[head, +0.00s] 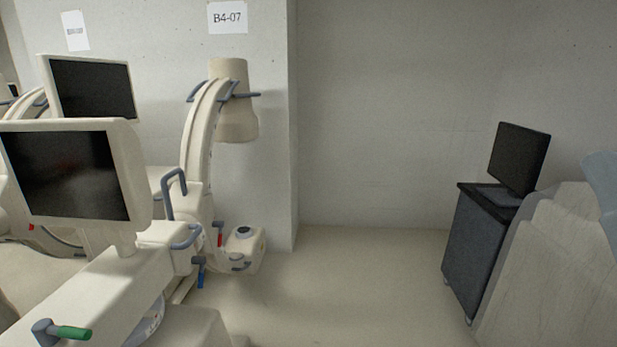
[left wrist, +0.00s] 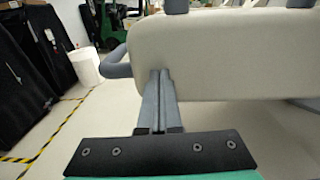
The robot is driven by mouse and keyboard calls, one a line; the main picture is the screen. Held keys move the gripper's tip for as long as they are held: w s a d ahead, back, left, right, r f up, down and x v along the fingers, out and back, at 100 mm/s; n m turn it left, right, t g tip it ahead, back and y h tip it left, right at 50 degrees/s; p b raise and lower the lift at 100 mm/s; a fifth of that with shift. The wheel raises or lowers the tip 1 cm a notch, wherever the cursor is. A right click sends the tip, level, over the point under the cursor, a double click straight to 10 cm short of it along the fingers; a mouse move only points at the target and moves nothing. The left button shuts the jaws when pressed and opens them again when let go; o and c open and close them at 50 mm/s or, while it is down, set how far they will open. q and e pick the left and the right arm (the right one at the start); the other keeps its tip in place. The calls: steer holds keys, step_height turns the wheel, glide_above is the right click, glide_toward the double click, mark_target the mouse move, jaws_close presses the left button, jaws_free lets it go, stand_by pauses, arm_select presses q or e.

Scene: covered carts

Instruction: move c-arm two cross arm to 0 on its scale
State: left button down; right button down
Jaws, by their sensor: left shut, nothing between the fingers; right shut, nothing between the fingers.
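A beige C-arm machine (head: 195,135) stands left of centre in the head view, its curved arm upright. A beige horizontal arm (head: 90,290) runs from its body toward the lower left. A lever with a green grip (head: 70,333) is near its front end; blue-grey handles sit at its back. I cannot read any scale or tell which machine is number two. My left gripper (left wrist: 159,80) is shut and empty in the left wrist view, in front of or against a beige housing (left wrist: 225,55); I cannot tell whether it touches. My right gripper is not in view.
Two monitors (head: 68,172) (head: 92,90) stand at the left, with part of another C-arm behind. A dark cart with a screen (head: 472,250) and a pale covered shape (head: 565,265) stand at the right. The middle floor is clear. A white bin (left wrist: 86,66) stands in the left wrist view.

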arm_select(q)
steer(key=shift+a+f, duration=0.15)
steer(key=shift+f, duration=0.15)
steer(key=shift+r, duration=0.1)
steer(key=d, duration=0.5)
steer(key=shift+s+d+r+b, duration=0.15)
steer(key=shift+d+r+b, duration=0.05)
steer(key=shift+d+b, duration=0.1)
stand_by(0.4)
